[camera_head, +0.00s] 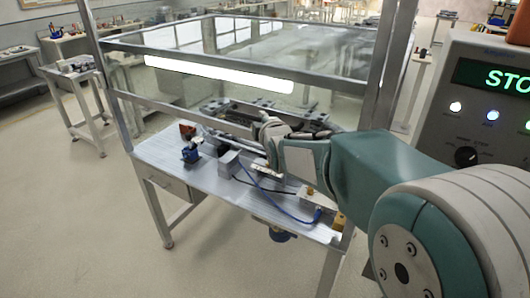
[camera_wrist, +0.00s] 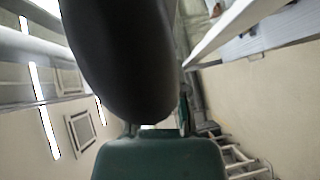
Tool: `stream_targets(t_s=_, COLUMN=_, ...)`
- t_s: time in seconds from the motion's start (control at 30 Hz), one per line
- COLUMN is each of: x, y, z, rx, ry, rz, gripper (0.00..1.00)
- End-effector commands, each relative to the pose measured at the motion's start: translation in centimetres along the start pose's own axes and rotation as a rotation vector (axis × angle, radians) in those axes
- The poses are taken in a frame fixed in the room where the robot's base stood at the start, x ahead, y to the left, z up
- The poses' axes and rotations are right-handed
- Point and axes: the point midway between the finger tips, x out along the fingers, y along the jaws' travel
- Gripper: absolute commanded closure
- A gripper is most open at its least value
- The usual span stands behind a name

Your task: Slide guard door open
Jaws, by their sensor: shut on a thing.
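The guard door (camera_head: 170,98) is a clear panel with a grey metal frame on the front of the machine enclosure in the head view. Its lower rail slants down to the right, above the worktable. My gripper (camera_head: 268,135) is at the front of the enclosure, just below that rail. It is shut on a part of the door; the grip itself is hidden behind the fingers. In the wrist view a large dark finger (camera_wrist: 122,60) fills the middle and hides what is held.
The worktable (camera_head: 160,150) holds a blue vise (camera_head: 190,154), a grey block (camera_head: 229,162) and a blue cable. A control panel (camera_head: 490,110) stands close on the right, its display partly reading "STO". An enclosure post (camera_head: 385,60) is near my arm.

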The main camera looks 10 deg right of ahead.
Motion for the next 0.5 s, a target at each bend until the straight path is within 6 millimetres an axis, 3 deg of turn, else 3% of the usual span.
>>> stream_targets(t_s=0.03, x=-0.3, y=2.0, z=-0.5, rx=-0.002, ry=0.006, rz=0.012, gripper=1.00)
stream_targets(t_s=0.2, x=-0.9, y=6.3, z=-1.1, rx=-0.002, ry=0.005, rz=0.009, gripper=1.00)
stream_targets(t_s=0.5, x=-1.4, y=10.2, z=-1.7, rx=-0.002, ry=0.005, rz=0.004, gripper=1.00)
